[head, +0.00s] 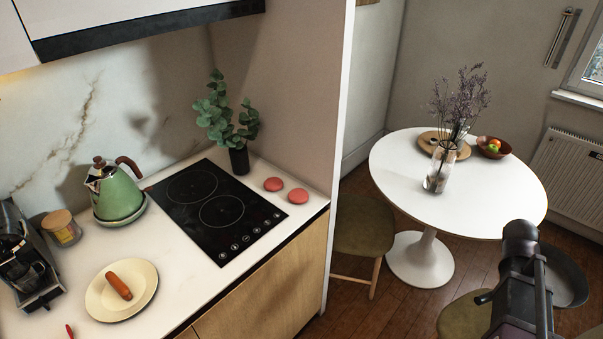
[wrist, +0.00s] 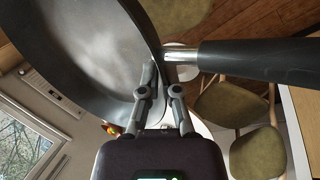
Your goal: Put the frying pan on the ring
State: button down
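The dark frying pan (wrist: 88,58) fills the upper left of the wrist view, with its long black handle (wrist: 260,60) pointing right. My gripper (wrist: 159,78) is shut on the pan's rim close to the handle, one finger on each side of the wall. In the head view the pan (head: 568,278) is at the lower right, partly behind my arm, away from the counter. The black hob (head: 237,248) on the counter has two rings, a rear one (head: 191,186) and a front one (head: 221,211). Both rings are bare.
A green kettle (head: 118,192) stands left of the hob, and a plate (head: 92,300) with a sausage lies in front. A plant (head: 239,160) and two red round items (head: 285,190) are right of the hob. A wall end (head: 345,120) separates the counter from the round table (head: 400,170).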

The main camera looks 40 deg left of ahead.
aim_at(187, 201)
jog(key=u, duration=2.3)
jog(key=i, duration=1)
jog(key=z, duration=0.05)
